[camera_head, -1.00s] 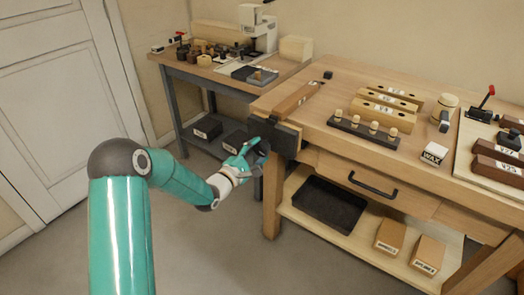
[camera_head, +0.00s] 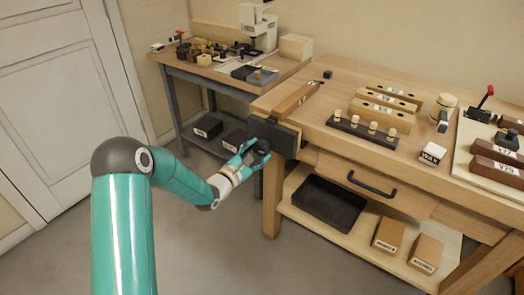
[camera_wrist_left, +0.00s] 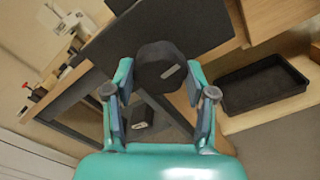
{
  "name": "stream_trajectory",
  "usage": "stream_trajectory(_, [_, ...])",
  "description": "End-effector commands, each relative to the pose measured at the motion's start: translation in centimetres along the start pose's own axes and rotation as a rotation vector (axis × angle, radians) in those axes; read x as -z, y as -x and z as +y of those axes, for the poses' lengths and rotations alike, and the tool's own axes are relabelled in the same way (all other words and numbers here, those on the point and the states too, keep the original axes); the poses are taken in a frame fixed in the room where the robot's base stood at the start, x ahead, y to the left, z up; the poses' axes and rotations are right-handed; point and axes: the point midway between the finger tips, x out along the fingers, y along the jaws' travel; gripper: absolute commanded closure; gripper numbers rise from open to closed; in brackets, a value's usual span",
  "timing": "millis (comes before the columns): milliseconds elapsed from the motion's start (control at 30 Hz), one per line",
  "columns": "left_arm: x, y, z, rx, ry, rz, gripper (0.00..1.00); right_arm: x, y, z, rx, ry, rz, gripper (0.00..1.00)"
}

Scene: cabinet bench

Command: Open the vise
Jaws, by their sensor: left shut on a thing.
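The vise (camera_head: 283,139) is a dark plate-like jaw on the left front corner of the wooden bench. Its round black knob (camera_wrist_left: 160,68) with a small pale mark sticks out from the dark jaw (camera_wrist_left: 105,45). My left gripper (camera_head: 257,150) is at the knob, outside the bench. In the left wrist view its two fingers (camera_wrist_left: 160,85) stand on either side of the knob and are shut on it. My right gripper is not in view.
The bench top holds wooden blocks with holes (camera_head: 388,99), a dark peg rack (camera_head: 362,133) and a wax box (camera_head: 433,153). A black tray (camera_head: 329,205) is on the lower shelf. A second bench (camera_head: 190,73) stands behind. The floor at left is clear.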

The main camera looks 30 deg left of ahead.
Motion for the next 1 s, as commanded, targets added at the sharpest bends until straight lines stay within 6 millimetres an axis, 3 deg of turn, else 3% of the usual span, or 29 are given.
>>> stream_trajectory(400, [0.3,0.2,-0.4,0.010,0.293,0.010,0.75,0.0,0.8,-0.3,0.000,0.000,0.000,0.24])
stream_trajectory(733, [0.3,0.2,-0.5,0.010,0.323,0.011,0.75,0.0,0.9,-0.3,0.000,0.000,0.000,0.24])
stream_trajectory(1000, [0.2,0.3,-0.5,0.010,0.554,0.014,0.75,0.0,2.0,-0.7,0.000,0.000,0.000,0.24])
